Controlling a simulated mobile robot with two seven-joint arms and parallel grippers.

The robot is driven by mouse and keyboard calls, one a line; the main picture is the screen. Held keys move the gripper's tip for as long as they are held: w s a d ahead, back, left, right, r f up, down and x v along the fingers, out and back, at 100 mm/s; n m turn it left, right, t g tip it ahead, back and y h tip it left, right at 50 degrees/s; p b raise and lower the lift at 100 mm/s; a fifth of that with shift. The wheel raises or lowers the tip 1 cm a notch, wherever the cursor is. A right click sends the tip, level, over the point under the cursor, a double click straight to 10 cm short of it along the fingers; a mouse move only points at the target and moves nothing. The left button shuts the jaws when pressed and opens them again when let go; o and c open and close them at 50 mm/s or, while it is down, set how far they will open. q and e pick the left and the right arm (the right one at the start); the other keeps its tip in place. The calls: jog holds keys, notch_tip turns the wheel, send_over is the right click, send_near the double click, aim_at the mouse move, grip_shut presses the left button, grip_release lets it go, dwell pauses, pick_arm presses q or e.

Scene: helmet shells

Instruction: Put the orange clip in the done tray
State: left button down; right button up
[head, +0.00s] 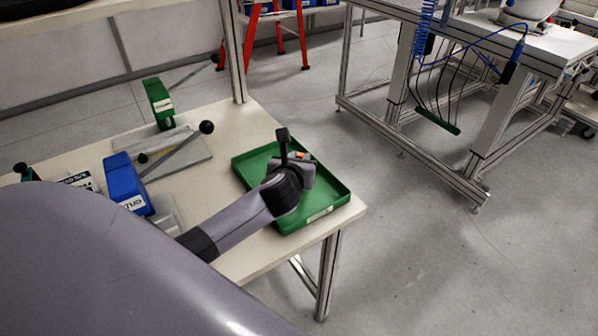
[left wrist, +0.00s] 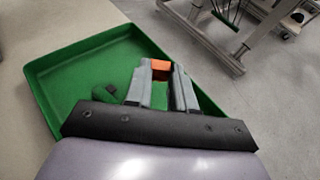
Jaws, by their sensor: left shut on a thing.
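The orange clip (left wrist: 161,66) is between the fingertips of my left gripper (left wrist: 160,75), which is shut on it. In the head view a small bit of the orange clip (head: 302,155) shows at the tip of my left gripper (head: 298,162). The green tray (head: 328,183) lies at the right corner of the table, and the gripper with the clip is over it. The tray also shows in the left wrist view (left wrist: 85,58), with its floor below the fingers. I cannot tell how high the clip is above the floor. My right gripper is not in view.
A small dark thing (left wrist: 111,90) shows over the tray floor, partly hidden by my gripper. A blue clamp (head: 128,184) and a green clamp (head: 158,103) stand on the table (head: 232,118) left of the tray. Open floor lies to the right.

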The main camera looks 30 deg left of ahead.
pick_arm(q)
jog(key=shift+f, duration=1.65)
jog(key=shift+f, duration=0.15)
jog(key=c, duration=1)
grip_release()
jog(key=shift+o, duration=0.2)
